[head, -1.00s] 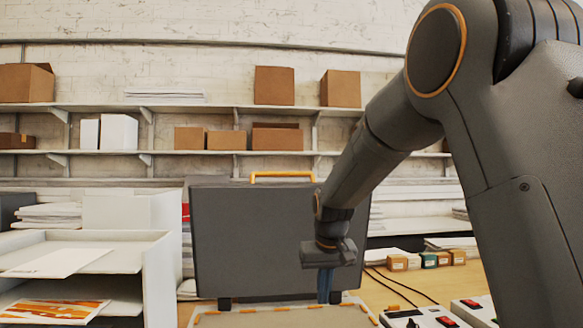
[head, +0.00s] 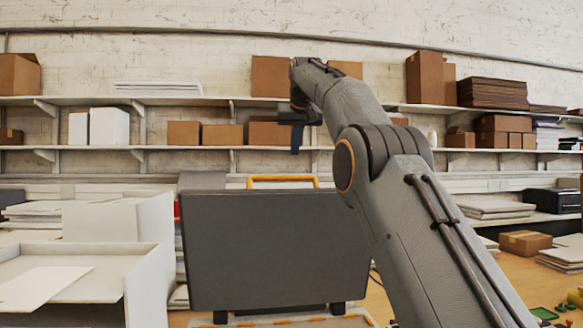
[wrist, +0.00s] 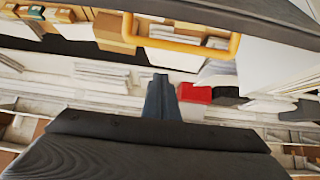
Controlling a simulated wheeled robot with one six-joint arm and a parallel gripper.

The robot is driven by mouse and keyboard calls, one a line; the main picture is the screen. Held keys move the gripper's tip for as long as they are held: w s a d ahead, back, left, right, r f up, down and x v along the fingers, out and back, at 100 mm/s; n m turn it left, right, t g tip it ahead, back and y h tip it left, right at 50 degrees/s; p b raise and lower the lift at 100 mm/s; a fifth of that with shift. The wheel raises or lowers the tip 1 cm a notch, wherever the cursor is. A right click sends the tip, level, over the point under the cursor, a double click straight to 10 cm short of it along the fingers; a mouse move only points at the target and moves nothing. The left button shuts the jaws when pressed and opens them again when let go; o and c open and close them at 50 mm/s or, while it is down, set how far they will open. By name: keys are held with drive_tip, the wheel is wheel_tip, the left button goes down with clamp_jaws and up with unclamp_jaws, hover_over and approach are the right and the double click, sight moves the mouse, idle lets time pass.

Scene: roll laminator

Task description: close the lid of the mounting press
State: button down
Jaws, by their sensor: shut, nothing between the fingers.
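The mounting press stands on the bench in the head view, with its dark grey lid (head: 270,250) raised upright on two short hinges. A yellow-orange handle (head: 283,181) runs along the lid's top edge. Below the lid, only a strip of the press base (head: 290,321) shows. My gripper (head: 296,139) is shut and empty, above and somewhat right of the handle, apart from it. In the wrist view my gripper's fingers (wrist: 160,97) are together, and the handle (wrist: 180,38) and the lid's dark edge (wrist: 235,18) show at the top.
A white paper tray unit (head: 145,262) stands left of the press. Behind are wall shelves (head: 210,148) with cardboard boxes and paper stacks. A small box (head: 525,242) and paper piles lie on the bench at right. My arm hides part of the right side.

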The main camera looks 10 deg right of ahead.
drive_tip(key=shift+w+f+p, duration=0.5)
drive_tip(key=shift+w+f, duration=0.2)
drive_tip(key=shift+f, duration=0.5)
drive_tip(key=shift+w+f+p, duration=0.55)
drive_tip(key=shift+w+f, duration=0.1)
drive_tip(key=shift+f, duration=0.6)
drive_tip(key=shift+w+f+p, duration=0.5)
drive_tip(key=shift+w+f, duration=0.2)
drive_tip(key=shift+f, duration=0.5)
drive_tip(key=shift+s+a+f+b, duration=0.1)
drive_tip(key=shift+s+b, duration=0.05)
drive_tip(key=shift+b, duration=0.25)
